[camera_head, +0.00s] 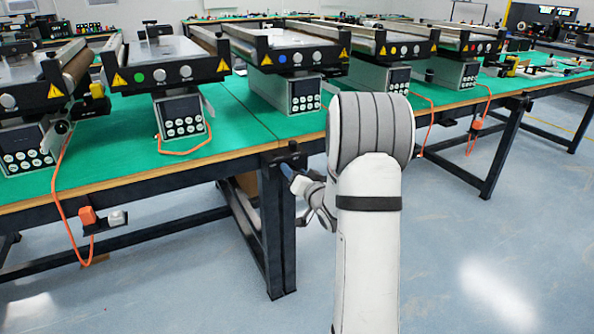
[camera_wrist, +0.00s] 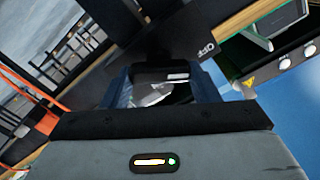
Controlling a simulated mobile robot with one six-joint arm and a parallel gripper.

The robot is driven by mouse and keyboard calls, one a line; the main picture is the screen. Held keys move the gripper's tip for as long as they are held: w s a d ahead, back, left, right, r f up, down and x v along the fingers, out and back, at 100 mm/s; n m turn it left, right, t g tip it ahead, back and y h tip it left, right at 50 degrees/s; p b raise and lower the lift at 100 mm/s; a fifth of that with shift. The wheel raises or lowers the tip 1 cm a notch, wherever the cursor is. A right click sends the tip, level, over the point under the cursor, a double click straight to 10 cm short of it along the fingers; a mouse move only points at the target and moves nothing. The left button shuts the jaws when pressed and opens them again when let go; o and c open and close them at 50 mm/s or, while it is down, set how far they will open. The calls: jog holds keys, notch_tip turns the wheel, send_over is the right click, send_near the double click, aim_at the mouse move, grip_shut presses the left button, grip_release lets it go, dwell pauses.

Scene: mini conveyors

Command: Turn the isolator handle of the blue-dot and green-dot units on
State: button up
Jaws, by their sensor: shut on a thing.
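The green dot (camera_head: 139,77) is on a unit at the left. My gripper (camera_head: 305,190) is beside the table's front edge, partly hidden by my arm. In the wrist view my gripper (camera_wrist: 163,76) is shut on a dark isolator handle (camera_wrist: 160,74) between its two fingers. A black plate (camera_wrist: 180,42) lies behind the handle and carries the word OFF. The handle's angle is unclear, and I cannot tell which unit it belongs to.
Table legs (camera_head: 277,235) stand close to my gripper. The floor (camera_head: 520,235) at the right is clear.

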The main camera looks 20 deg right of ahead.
jog(key=m+p, duration=0.2)
jog(key=m, duration=0.3)
jog(key=m+p, duration=0.2)
jog(key=m, duration=0.4)
jog(key=shift+d+f, duration=0.15)
jog(key=shift+f, duration=0.05)
jog(key=shift+m, duration=0.4)
jog(key=o, duration=1)
jog(key=shift+p, duration=0.3)
jog(key=shift+s, duration=0.15)
jog(key=s+p, duration=0.1)
jog(key=s, duration=0.6)
jog(key=shift+s+d, duration=0.1)
jog(key=shift+s, duration=0.2)
